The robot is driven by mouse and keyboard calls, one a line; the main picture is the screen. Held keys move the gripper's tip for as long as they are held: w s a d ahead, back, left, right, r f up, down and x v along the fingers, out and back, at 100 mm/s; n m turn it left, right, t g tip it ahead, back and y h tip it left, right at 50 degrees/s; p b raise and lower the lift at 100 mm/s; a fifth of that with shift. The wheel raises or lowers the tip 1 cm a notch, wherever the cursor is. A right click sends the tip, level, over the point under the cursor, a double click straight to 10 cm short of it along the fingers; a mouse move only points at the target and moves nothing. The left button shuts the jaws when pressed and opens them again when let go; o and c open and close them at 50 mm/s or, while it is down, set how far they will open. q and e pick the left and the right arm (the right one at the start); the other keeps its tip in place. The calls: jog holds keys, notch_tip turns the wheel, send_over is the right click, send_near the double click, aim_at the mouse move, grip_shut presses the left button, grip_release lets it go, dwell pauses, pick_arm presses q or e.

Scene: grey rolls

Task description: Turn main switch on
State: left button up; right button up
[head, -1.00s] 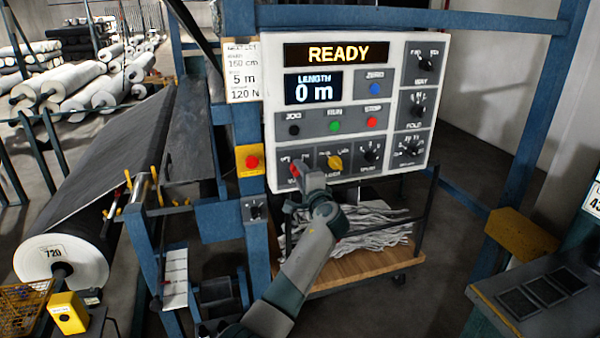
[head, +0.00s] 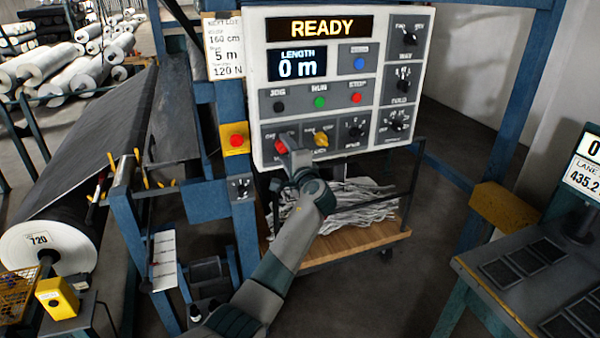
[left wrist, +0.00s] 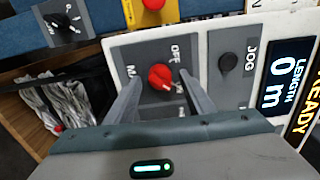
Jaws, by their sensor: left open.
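The main switch is a red rotary knob (head: 281,147) at the lower left of the white control panel (head: 256,100). In the left wrist view the red knob (left wrist: 161,77) sits on a grey plate, with OFF and a partly hidden ON lettered beside it. My left gripper (head: 291,146) is at the knob and covers part of it in the head view. In the left wrist view its two fingers (left wrist: 160,82) are apart, one on each side of the knob. I cannot tell whether they touch it. The knob's exact pointing is unclear. My right gripper is out of view.
A yellow knob (head: 321,139) lies just right of the switch. A red button on a yellow box (head: 235,139) is left of the panel. Black JOG (head: 279,106), green RUN and red STOP buttons are above. A wooden cart (head: 345,243) stands below.

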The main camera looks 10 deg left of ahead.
pick_arm(q)
jog(key=b+v, duration=0.5)
jog(key=v, duration=1.1)
jog(key=shift+s+d, duration=0.2)
jog(key=shift+s, duration=0.05)
